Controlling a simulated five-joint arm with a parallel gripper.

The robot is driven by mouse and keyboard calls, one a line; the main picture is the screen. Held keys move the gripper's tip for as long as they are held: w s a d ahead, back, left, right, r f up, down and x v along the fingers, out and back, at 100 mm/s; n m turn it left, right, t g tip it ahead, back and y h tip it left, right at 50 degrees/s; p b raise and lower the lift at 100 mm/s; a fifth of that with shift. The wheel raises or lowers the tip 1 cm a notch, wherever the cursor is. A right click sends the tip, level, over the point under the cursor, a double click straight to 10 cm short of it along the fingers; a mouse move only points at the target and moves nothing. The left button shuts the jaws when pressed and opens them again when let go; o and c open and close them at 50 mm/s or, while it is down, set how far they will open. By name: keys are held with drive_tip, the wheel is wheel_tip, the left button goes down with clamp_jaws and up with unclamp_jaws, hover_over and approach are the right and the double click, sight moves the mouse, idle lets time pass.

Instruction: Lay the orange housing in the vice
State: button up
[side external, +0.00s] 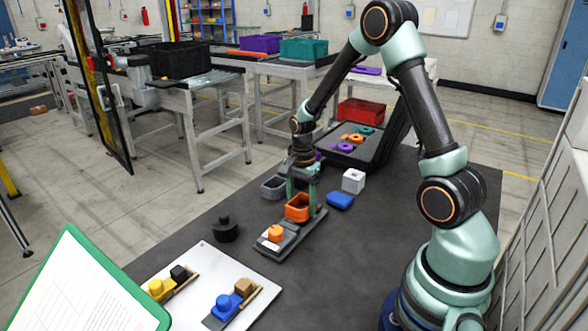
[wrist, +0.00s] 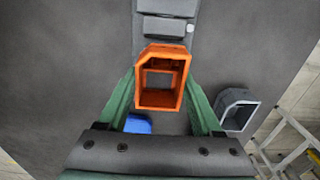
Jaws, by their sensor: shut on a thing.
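The orange housing (side external: 298,208) is a hollow, open block with a cut corner. My gripper (side external: 301,188) is shut on it, with a green finger on either side. The wrist view shows the housing (wrist: 162,80) between the fingers, its opening facing the camera. A long dark grey fixture (side external: 292,241), which looks like the vice, lies on the table under and in front of the housing. An orange round knob (side external: 276,233) is at its near end. In the wrist view the fixture (wrist: 167,27) runs up from the housing. Whether the housing touches it, I cannot tell.
A grey open housing (side external: 273,187) lies left of my gripper; a blue block (side external: 340,201) and white cube (side external: 353,181) lie right. A black knobbed cylinder (side external: 225,229) stands left. A white board (side external: 207,285) holds yellow and blue parts. A parts tray (side external: 330,155) is behind.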

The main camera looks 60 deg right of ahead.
drive_tip(key=shift+f, duration=0.95)
idle(0.4)
drive_tip(key=o, duration=1.5)
wheel_tip(320, 180, up, 9)
